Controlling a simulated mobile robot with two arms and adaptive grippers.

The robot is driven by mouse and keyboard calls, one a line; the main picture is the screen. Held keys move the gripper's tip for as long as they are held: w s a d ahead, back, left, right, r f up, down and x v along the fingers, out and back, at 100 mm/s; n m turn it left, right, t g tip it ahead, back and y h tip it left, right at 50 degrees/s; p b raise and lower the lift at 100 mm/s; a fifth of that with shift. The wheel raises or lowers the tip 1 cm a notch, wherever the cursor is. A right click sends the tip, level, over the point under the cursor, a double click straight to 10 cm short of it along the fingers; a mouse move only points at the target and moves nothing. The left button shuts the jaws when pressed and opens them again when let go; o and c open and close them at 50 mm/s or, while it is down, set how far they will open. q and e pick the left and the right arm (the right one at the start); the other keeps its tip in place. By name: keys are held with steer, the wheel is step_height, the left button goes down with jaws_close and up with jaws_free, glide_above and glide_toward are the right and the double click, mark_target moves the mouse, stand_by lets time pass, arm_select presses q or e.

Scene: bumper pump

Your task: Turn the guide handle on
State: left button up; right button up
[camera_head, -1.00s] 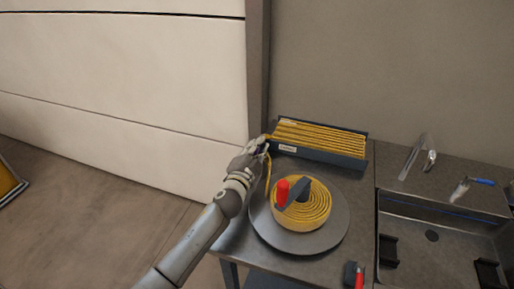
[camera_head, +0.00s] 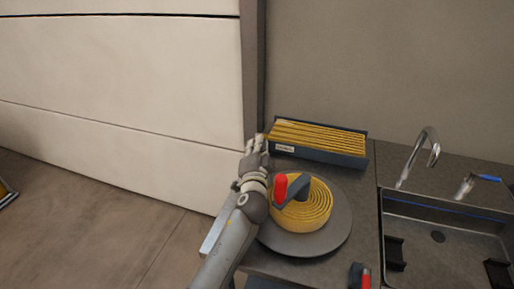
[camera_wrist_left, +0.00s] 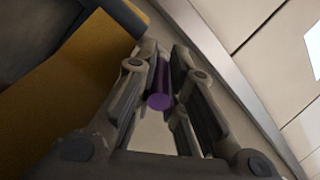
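In the left wrist view a purple round-ended rod (camera_wrist_left: 159,101), which looks like the guide handle, points toward the camera between the fingers of my left gripper (camera_wrist_left: 165,55). The fingers look closed in on its sides. In the head view this gripper (camera_head: 256,143) is at the left end of the tray of yellow strips (camera_head: 318,158), beside the coil. There the hand hides the handle. My right gripper is not in view.
A yellow coil (camera_head: 318,209) with a red-knobbed dark crank (camera_head: 280,187) sits on a grey round plate (camera_head: 335,240), close to my left arm. A sink (camera_head: 440,250) with a faucet (camera_head: 428,150) is at right. A red-and-dark tool (camera_head: 360,277) is at the front edge.

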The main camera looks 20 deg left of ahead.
arm_select(q)
steer(key=shift+o, duration=1)
steer(key=shift+r, duration=0.1)
steer(key=shift+o, duration=0.5)
steer(key=shift+s+d, duration=0.1)
steer(key=shift+s, duration=0.2)
steer(key=v, duration=0.7)
